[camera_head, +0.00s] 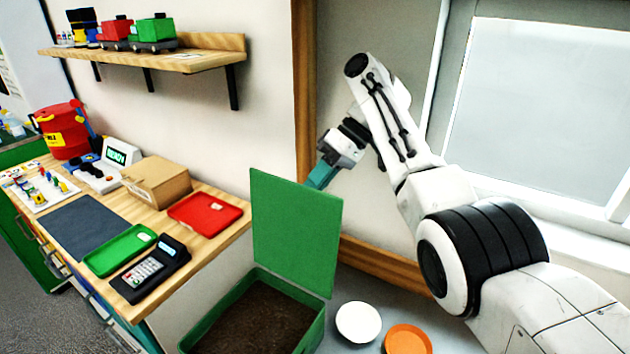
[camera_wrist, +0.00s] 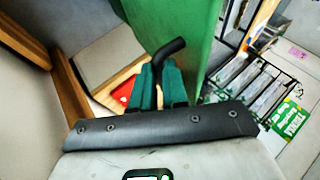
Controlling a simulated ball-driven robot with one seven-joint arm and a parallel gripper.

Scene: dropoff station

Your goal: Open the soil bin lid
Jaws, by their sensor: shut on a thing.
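The green soil bin (camera_head: 222,312) stands at the lower middle of the head view, with dark soil (camera_head: 255,320) showing inside. Its flat green lid (camera_head: 295,228) stands about upright along the bin's far edge, so the top is uncovered. The lid also shows as a green panel in the wrist view (camera_wrist: 190,25). My gripper (camera_head: 318,178) is at the far side of the lid, near its upper right edge, partly hidden by it. In the wrist view its teal fingers (camera_wrist: 160,72) are shut on the black lid handle (camera_wrist: 172,47).
A white dish (camera_head: 358,322) and an orange dish (camera_head: 408,340) sit right of the bin. The wooden counter at left holds a red tray (camera_head: 205,213), green tray (camera_head: 120,250), keypad device (camera_head: 150,268) and cardboard box (camera_head: 157,182). A wall shelf (camera_head: 200,60) hangs above.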

